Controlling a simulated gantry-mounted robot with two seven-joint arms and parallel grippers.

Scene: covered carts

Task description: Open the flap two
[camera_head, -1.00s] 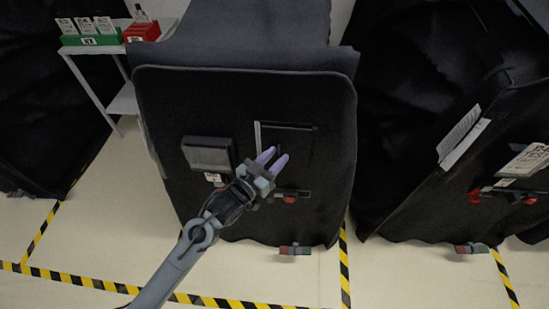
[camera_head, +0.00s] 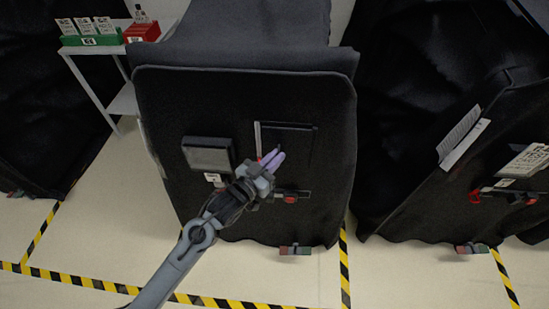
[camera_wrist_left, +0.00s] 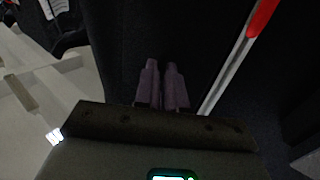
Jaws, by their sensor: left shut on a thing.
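The covered cart's black front (camera_head: 325,185) stands upright in the middle of the head view. A dark rectangular flap (camera_head: 297,137) with a pale strip along its left edge is set in it. I cannot read a number on the flap. My left gripper (camera_head: 275,157) is at the flap's lower left part, with its purple fingers close together on something thin, apparently the flap. What lies between them is hidden. In the left wrist view, the fingers (camera_wrist_left: 162,85) point into dark material, left of a pale strip with a red end (camera_wrist_left: 235,60). My right gripper is out of view.
A grey box-like panel (camera_head: 207,155) is left of the gripper, and a red knob (camera_head: 290,199) on a latch is below it. Another covered cart (camera_head: 415,165) stands at right. A shelf with green (camera_head: 90,40) and red (camera_head: 142,33) bins is at back left.

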